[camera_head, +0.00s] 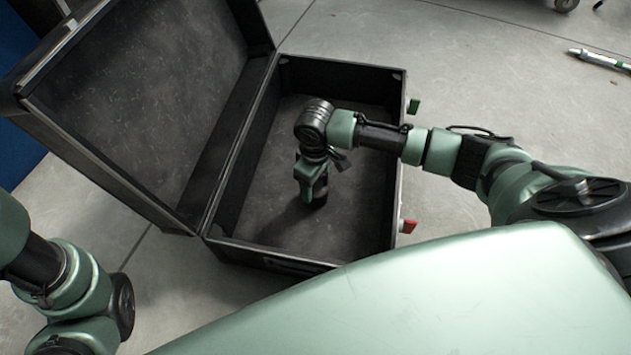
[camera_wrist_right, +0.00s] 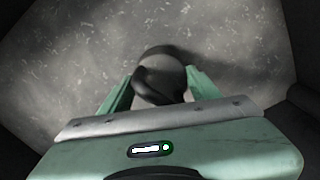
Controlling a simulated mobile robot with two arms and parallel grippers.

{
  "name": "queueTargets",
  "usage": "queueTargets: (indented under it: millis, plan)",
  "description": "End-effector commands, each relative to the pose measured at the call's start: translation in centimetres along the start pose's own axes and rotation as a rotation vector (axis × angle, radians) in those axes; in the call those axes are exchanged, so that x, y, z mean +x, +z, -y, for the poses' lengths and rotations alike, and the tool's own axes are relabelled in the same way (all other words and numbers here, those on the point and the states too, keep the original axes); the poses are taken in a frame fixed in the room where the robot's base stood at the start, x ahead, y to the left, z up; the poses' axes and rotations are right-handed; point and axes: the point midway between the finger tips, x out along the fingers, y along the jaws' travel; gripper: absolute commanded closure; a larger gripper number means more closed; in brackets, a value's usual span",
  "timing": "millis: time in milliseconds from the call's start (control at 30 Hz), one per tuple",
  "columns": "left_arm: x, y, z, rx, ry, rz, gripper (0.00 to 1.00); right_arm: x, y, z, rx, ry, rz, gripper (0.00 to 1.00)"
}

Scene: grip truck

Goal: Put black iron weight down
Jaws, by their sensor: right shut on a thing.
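The black iron weight (camera_wrist_right: 158,82) is between the two green fingers of my right gripper (camera_wrist_right: 158,95) in the right wrist view. In the head view the right gripper (camera_head: 312,190) points down inside the open black case (camera_head: 232,180), and a dark bit of the weight (camera_head: 318,201) shows at its fingertips. The weight is low over the case floor; I cannot tell whether it touches it. My left gripper is out of view; only part of my left arm shows at the lower left.
The case lid (camera_head: 150,90) stands open to the left. The case walls surround the right gripper, with bare floor inside around it. A pen-like tool (camera_head: 600,59) lies on the concrete at the upper right.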

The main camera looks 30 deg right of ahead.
Motion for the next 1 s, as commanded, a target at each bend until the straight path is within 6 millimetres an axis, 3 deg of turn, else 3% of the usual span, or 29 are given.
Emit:
queueTargets:
  millis: [133, 167, 200, 233, 600, 967, 1000]
  plan:
    - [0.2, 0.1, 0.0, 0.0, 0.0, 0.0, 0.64, -0.1, -0.2, -0.1, 0.001, 0.0, -0.006, 1.0]
    - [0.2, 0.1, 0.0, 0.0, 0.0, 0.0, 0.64, 0.2, 0.0, 0.0, 0.001, 0.0, 0.0, 0.33]
    - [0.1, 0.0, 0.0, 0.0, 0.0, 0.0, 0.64, 0.2, 0.0, 0.0, 0.001, 0.0, 0.0, 0.22]
    - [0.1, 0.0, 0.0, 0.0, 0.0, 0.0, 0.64, 0.2, 0.0, 0.0, 0.001, 0.0, 0.0, 0.17]
    - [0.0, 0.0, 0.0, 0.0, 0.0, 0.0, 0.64, -0.1, 0.0, 0.0, 0.0, 0.0, -0.001, 0.17]
    - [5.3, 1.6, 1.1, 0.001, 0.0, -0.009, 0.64, -7.6, 0.0, 0.0, 0.0, -0.001, -0.001, 0.17]
    - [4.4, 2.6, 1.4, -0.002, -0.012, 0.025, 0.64, -8.2, 0.0, 0.0, 0.0, -0.001, 0.0, 0.17]
